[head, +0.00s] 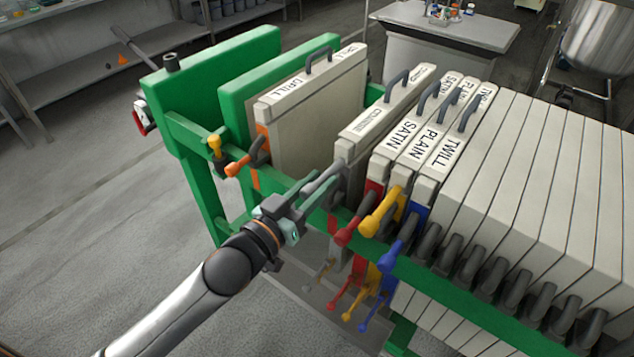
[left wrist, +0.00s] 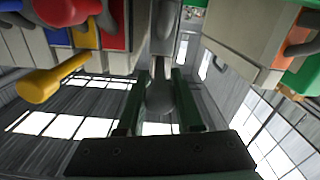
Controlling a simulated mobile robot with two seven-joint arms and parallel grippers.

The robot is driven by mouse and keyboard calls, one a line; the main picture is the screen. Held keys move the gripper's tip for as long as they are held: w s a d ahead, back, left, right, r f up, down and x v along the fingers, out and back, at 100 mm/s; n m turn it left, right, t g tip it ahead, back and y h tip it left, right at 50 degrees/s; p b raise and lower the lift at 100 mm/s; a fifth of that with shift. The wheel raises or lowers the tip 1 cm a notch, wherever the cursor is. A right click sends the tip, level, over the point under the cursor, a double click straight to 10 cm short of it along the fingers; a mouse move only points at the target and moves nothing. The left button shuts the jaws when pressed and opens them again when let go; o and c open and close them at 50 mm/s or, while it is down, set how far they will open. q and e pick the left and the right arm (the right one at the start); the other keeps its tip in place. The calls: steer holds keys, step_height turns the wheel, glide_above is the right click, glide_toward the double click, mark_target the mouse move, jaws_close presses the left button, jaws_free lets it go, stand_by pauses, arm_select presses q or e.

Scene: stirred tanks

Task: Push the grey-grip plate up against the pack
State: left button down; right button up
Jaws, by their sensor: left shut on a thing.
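The grey-grip plate (head: 378,112) is pale, with a dark handle on top and a label too small to read. It hangs upright on the green rails, with a narrow dark gap between it and the plate marked SATIN (head: 405,133). My left gripper (head: 300,208) is shut on its grey grip (head: 325,178) at the near rail. In the left wrist view the grey grip (left wrist: 160,98) lies between my two fingers. The pack (head: 540,180) of pale plates with black grips stands at the right, behind the SATIN, PLAIN and TWILL plates. My right gripper is out of view.
The orange-grip plate marked DRILL (head: 310,100) stands to the left, across a wide gap, beside the green head plate (head: 228,80). The red grip (head: 347,230), yellow grip (head: 382,212) and blue grip (head: 400,243) stick out close to the right of my gripper.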

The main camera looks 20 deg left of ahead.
arm_select(q)
steer(key=shift+s+d+f+p, duration=0.15)
steer(key=shift+s+d, duration=0.15)
steer(key=shift+d, duration=0.55)
steer(key=shift+s+d+r+p, duration=0.15)
steer(key=shift+s+d, duration=0.15)
steer(key=shift+d, duration=0.5)
steer(key=shift+f, duration=0.1)
steer(key=c, duration=0.6)
jaws_free()
steer(key=shift+d, duration=0.1)
steer(key=b+v, duration=0.2)
steer(key=v, duration=1)
steer(key=shift+s, duration=0.25)
